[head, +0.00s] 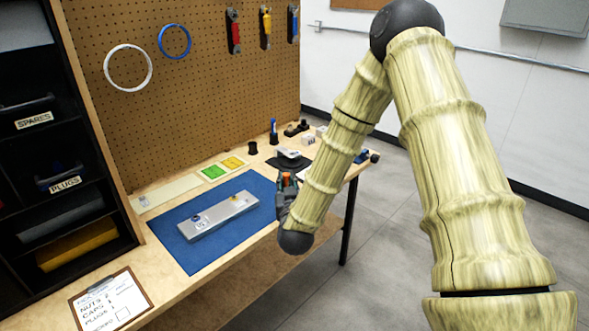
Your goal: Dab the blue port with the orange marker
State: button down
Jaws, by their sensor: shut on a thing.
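A grey analyser block (217,220) lies on a blue mat (182,257) on the workbench. Near its left end is a small blue port (196,217) beside a round white label; its details are too small to read. A small yellowish fitting (237,200) shows near the right end. My gripper (285,187) is at the right of the mat, apart from the block. It is shut on the orange marker (286,178), of which only a small orange part shows. My arm hides most of the fingers and the marker's tip.
A clipboard (110,303) lies at the front left. Green and yellow cards (223,167) and a pale strip lie behind the mat. Small black items (252,148) and a dark pad stand at the back right. A shelf with drawers (60,178) and a pegboard (200,100) border the bench.

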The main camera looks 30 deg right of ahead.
jog(key=s+a+f+n+y, duration=0.2)
jog(key=s+a+f+y, duration=0.1)
jog(key=s+a+f, duration=0.3)
jog(key=s+a+f+n+t+y, duration=0.1)
jog(key=s+a+f+y, duration=0.2)
jog(key=a, duration=0.6)
notch_tip(320, 180, down, 4)
jog(key=s, duration=0.2)
jog(key=shift+s+a+r+n, duration=0.25)
jog(key=shift+s+a+n, duration=0.15)
jog(key=shift+d+r, duration=0.1)
